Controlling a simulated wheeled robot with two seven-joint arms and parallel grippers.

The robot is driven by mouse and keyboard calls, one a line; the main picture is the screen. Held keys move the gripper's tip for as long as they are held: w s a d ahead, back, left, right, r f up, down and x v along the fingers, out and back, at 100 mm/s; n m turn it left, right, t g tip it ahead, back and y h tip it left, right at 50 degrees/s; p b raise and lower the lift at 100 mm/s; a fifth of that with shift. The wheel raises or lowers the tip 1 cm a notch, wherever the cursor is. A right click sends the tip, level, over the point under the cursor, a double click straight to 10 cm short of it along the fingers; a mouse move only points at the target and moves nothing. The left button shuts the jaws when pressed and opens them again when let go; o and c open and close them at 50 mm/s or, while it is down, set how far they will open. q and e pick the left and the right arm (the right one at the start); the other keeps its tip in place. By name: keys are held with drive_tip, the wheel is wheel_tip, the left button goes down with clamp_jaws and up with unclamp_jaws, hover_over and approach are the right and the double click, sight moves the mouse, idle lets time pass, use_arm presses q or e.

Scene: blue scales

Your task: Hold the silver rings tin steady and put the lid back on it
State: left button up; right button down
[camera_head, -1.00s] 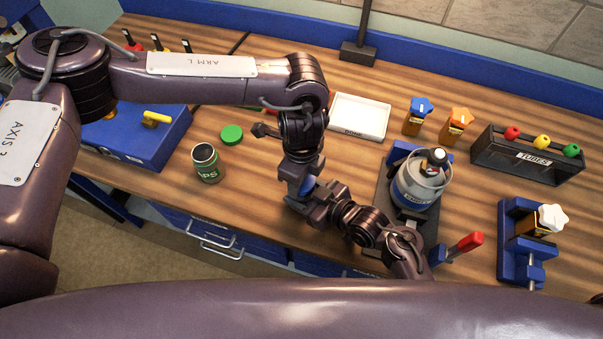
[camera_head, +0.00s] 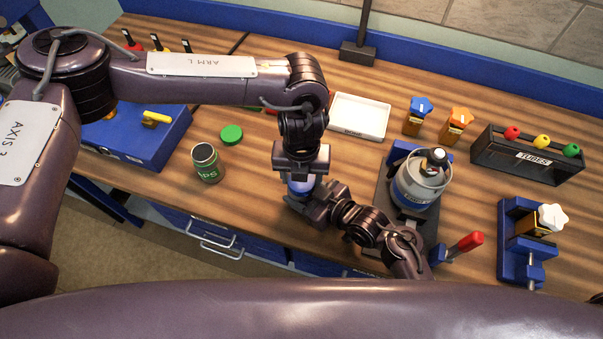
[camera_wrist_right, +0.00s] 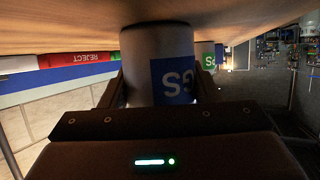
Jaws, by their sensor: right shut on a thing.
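In the right wrist view a silver tin with a blue label ending in "GS" (camera_wrist_right: 160,60) sits between the two fingers of my right gripper (camera_wrist_right: 158,88), which is shut on its sides. In the head view a blue part (camera_head: 299,187) shows at the tin's place, between my right gripper (camera_head: 311,204) and my left gripper (camera_head: 301,172). My left gripper points down directly over the tin. Its fingertips are mostly hidden, so I cannot tell whether they hold the lid. I cannot make out the lid separately.
A green-labelled open tin (camera_head: 208,163) and a green lid (camera_head: 231,134) stand to the left. A white tray (camera_head: 358,117) lies behind. A grey and blue canister (camera_head: 418,182) stands close to the right of my right arm.

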use_arm(q)
drive_tip(key=o, duration=0.4)
drive_tip(key=shift+r, duration=0.1)
drive_tip(key=shift+r, duration=2.15)
drive_tip(key=n, duration=0.2)
drive_tip(key=r+n, duration=0.1)
drive_tip(key=n, duration=0.3)
drive_tip(key=shift+r, duration=0.4)
drive_tip(key=n, duration=0.2)
drive_tip(key=r+n, duration=0.1)
drive_tip(key=n, duration=0.2)
drive_tip(key=shift+r, duration=0.2)
